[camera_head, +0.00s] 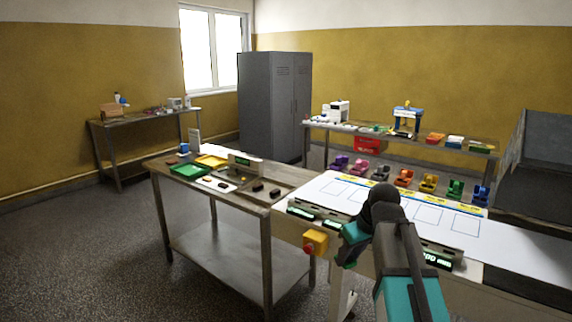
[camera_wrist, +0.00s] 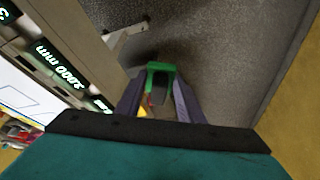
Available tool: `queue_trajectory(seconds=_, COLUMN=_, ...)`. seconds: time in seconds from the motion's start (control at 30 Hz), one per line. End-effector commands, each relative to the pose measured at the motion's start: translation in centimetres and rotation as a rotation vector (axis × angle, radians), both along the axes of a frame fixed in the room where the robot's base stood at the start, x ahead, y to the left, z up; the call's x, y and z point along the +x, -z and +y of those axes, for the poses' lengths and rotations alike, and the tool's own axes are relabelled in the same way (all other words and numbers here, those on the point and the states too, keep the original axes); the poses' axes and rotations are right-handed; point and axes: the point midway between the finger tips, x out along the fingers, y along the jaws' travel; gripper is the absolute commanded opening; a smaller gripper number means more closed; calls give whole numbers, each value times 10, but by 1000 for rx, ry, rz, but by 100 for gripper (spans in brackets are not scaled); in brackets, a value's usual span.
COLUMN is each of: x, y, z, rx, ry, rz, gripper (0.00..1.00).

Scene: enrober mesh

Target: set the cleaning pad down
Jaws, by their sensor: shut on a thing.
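My gripper (camera_wrist: 158,98) is shut on a small green thing with a dark middle, which I take to be the cleaning pad (camera_wrist: 161,67). It sits between the two greyish fingers in the wrist view, with the dark floor behind it. In the head view my gripper (camera_head: 349,256) hangs at the front edge of the white-topped bench, to the right of the yellow box with a red button. Only a little green shows near its tip there, and my arm hides much of it.
The near left table (camera_head: 225,191) carries a green tray (camera_head: 189,171), a yellow tray (camera_head: 211,162) and small dark items. The white-topped bench (camera_head: 345,205) has coloured holders along its back and displays at its front. The yellow button box (camera_head: 315,243) juts out close by. Floor at left is clear.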

Motion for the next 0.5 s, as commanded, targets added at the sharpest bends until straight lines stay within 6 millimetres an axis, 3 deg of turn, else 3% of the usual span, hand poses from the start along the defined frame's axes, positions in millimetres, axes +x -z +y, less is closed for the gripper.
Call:
queue_trajectory(seconds=0.1, x=-3, y=1, z=24, rx=0, ry=37, rz=-1, gripper=12)
queue_trajectory(seconds=0.2, x=-5, y=2, z=34, rx=-1, ry=98, rz=0, gripper=12)
queue_trajectory(seconds=0.5, x=-6, y=2, z=20, rx=0, ry=350, rz=-1, gripper=12)
